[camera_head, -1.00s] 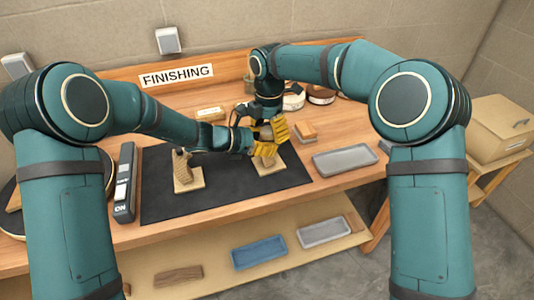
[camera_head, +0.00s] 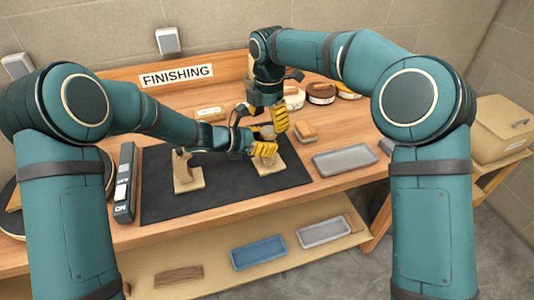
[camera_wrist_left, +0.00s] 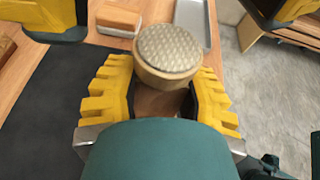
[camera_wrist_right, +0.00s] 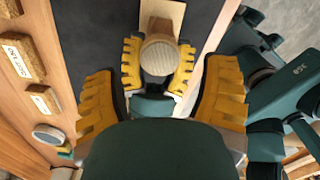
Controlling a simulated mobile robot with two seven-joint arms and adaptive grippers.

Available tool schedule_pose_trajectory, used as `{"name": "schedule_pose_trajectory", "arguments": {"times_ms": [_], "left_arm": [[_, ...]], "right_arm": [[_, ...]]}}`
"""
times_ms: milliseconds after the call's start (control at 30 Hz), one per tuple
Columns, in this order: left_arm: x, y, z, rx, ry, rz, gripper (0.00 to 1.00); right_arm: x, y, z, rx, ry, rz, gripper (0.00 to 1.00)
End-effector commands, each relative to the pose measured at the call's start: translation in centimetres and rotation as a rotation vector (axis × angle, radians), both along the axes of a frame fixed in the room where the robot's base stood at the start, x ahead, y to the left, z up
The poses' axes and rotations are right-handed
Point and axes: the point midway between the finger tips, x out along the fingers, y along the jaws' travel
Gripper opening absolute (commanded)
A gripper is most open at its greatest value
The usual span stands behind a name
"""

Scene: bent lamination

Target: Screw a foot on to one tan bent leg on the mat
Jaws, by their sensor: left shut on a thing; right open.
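A tan bent leg stands on a light wooden block (camera_head: 270,167) at the right of the dark mat (camera_head: 222,196). My left gripper (camera_head: 262,149) is shut on this leg (camera_wrist_left: 160,102); its fingers hide much of it. A round foot (camera_wrist_left: 168,52) with a grey textured pad sits on the leg's top end, between and above the left fingers. It also shows in the right wrist view (camera_wrist_right: 160,55). My right gripper (camera_wrist_right: 158,85) is open and empty, pointing down above the foot and apart from it. Another bent leg (camera_head: 181,164) stands on its own block at the mat's left.
A grey tray (camera_head: 345,160) and a wooden block (camera_head: 304,133) lie right of the mat. A long switch box (camera_head: 125,182) lies to its left. Round containers (camera_head: 321,93) stand at the back. The mat's front is clear.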

Motion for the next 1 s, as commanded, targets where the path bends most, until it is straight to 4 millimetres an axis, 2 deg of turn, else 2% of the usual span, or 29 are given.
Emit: {"name": "schedule_pose_trajectory", "arguments": {"times_ms": [133,367,400,433,467,767,867,1000], "left_arm": [[-0.1,0.0,-0.1,0.001,0.002,-0.001,0.00],[-0.1,0.0,-0.1,0.001,0.002,-0.001,0.00],[-0.1,0.0,-0.1,0.001,0.002,-0.001,0.00],[0.0,0.0,-0.1,0.001,0.002,-0.001,0.00],[0.0,0.0,-0.1,0.001,0.002,-0.001,0.00],[0.0,0.0,-0.1,0.001,0.002,-0.001,0.00],[0.0,0.0,-0.1,0.001,0.002,-0.001,0.00],[0.0,0.0,-0.1,0.001,0.002,-0.001,0.00]], "right_arm": [[0.0,0.0,0.9,0.001,0.001,0.000,0.73],[0.0,0.0,0.9,0.001,0.001,0.000,0.73],[0.0,0.0,0.9,0.001,0.001,0.000,0.88],[0.0,0.0,0.9,0.001,0.001,0.000,0.99],[0.0,0.0,0.9,0.000,0.000,0.000,1.00],[0.0,0.0,1.3,0.001,-0.001,-0.001,1.00],[0.0,0.0,2.3,0.002,-0.002,-0.001,1.00],[0.1,0.0,5.0,0.002,-0.004,-0.002,1.00]]}}
